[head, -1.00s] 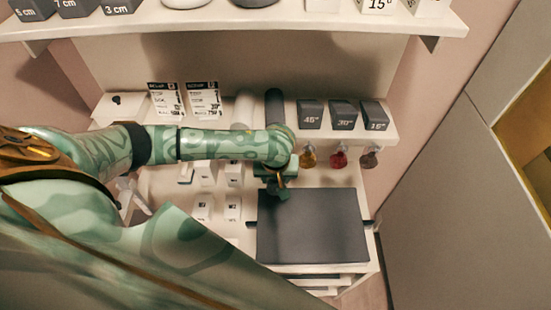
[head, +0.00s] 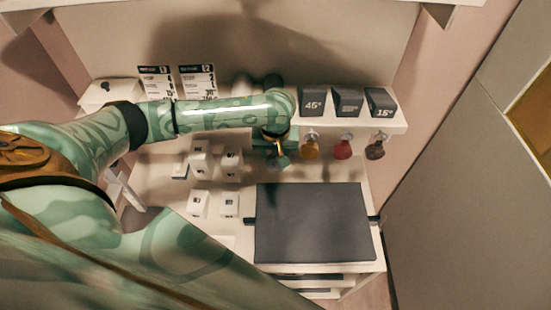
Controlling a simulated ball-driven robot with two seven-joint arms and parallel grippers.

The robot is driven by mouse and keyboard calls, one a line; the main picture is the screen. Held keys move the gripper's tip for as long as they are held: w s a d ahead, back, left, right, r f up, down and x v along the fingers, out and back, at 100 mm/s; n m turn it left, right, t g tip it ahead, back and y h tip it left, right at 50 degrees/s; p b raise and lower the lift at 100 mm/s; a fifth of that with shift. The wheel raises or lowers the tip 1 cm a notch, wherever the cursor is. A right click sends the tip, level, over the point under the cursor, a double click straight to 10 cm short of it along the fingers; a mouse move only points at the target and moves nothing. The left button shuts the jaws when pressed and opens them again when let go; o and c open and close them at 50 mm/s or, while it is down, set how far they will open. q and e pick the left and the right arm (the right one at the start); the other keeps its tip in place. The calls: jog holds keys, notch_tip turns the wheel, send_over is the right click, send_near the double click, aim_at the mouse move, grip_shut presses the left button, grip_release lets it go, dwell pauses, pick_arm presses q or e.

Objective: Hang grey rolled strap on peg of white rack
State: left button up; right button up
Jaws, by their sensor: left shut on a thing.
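My left gripper (head: 277,152) is in front of the white rack (head: 395,127), seen from above and behind. It is level with the hanging straps, just left of the orange one. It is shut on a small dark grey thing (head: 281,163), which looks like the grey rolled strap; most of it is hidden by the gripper. An orange rolled strap (head: 310,149), a red one (head: 343,150) and a brown one (head: 375,150) hang from pegs under the shelf edge. Any peg behind my gripper is hidden. My right gripper is not in view.
Dark wedge blocks, such as the 45° block (head: 312,104), stand on the shelf above the pegs. A dark flat case (head: 313,222) lies below. Small white boxes (head: 199,203) stand left of it. Two printed cards (head: 157,83) stand at the shelf's left.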

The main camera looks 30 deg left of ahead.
pick_arm(q)
jog(key=shift+w+a+f+b, duration=0.15)
jog(key=shift+w+a+b, duration=0.1)
jog(key=shift+w+b, duration=0.3)
jog(key=shift+w+a+b, duration=0.3)
jog(key=shift+w+b, duration=0.05)
jog(key=shift+b, duration=0.6)
grip_shut()
jog(key=shift+w+a+f+p, duration=0.3)
jog(key=shift+w+a+p, duration=0.05)
jog(key=shift+p, duration=0.7)
jog(key=shift+w+a+f, duration=0.1)
jog(key=shift+w, duration=0.25)
